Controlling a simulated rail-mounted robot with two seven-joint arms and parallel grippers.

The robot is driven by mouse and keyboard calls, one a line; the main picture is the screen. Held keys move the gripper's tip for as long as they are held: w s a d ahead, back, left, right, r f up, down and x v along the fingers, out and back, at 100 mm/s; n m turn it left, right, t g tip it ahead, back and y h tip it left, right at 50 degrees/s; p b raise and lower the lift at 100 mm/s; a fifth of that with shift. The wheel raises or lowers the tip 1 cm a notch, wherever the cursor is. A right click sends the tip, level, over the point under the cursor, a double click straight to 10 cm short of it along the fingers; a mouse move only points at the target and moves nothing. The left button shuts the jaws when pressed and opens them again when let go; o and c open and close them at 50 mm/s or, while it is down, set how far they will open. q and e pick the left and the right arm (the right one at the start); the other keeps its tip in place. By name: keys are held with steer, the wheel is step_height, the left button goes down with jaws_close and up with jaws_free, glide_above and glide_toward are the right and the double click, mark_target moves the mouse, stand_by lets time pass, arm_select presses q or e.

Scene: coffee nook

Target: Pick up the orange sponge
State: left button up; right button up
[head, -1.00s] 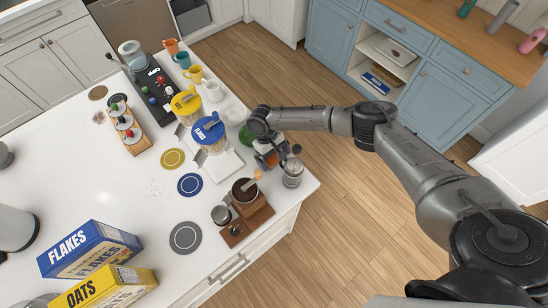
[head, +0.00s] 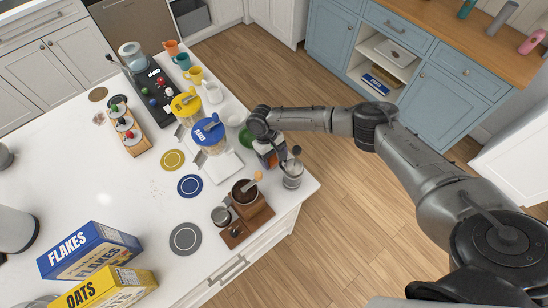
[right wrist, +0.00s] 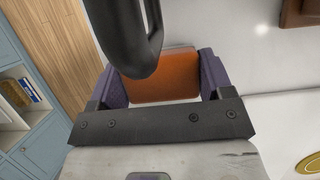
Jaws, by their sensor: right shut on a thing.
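The orange sponge (right wrist: 162,78) is between the two purple fingers of my right gripper (right wrist: 160,85) in the right wrist view. The fingers press on its two sides, and the gripper is shut on it. A dark curved thing in front hides part of the sponge. There the wrist hides most of the sponge. I cannot tell whether the sponge touches the counter. My left gripper is not in view.
A green bowl (head: 246,137) sits just left of my right wrist. A coffee grinder (head: 246,192), a blue-lidded canister (head: 208,131) and several mugs stand nearby on the counter. Cereal boxes (head: 88,250) are at the front left. Open floor lies right of the counter.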

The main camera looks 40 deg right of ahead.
mark_target(274, 157)
step_height(274, 157, up, 18)
steer(key=shift+f, duration=0.25)
stand_by(0.3)
